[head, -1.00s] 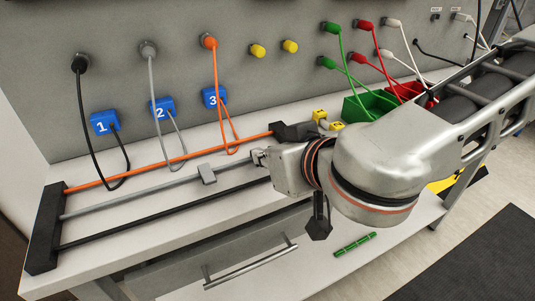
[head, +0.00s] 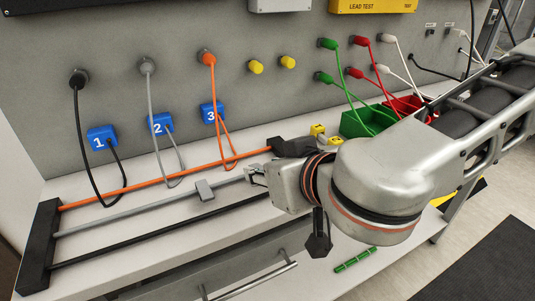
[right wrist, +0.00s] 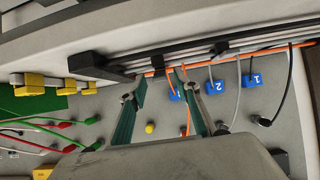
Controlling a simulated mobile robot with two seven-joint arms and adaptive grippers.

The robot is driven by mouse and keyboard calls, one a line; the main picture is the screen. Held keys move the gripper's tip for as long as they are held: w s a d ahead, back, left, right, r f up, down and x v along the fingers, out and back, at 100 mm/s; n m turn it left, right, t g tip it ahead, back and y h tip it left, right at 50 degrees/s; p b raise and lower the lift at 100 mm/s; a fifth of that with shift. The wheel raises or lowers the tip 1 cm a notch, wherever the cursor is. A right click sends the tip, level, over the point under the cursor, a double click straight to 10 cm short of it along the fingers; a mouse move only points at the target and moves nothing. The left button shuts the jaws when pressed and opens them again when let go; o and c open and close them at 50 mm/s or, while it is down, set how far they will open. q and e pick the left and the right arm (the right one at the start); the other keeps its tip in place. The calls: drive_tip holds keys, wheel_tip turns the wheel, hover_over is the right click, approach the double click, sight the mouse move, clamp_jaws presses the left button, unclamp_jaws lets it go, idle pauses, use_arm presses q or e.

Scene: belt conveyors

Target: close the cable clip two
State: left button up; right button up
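The grey cable (head: 130,215) runs straight along the bench between an orange and a black one. A small grey block (head: 204,190), which looks like its clip, sits around it; I cannot tell whether it is open or shut. Blue box 2 (head: 160,126) on the panel has a grey lead. My right gripper (head: 256,175) is just right of the grey block, apart from it. My left gripper is not in view.
Black end holders stand at the left (head: 40,245) and right (head: 290,146) of the cables. Green (head: 360,124) and red (head: 400,108) bins stand at the back right, with yellow parts (head: 318,130) beside them. Hanging leads loop in front of the panel. The front bench strip is mostly clear.

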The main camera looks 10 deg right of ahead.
wheel_tip(320, 180, up, 10)
drive_tip(key=shift+f, duration=0.25)
idle(0.3)
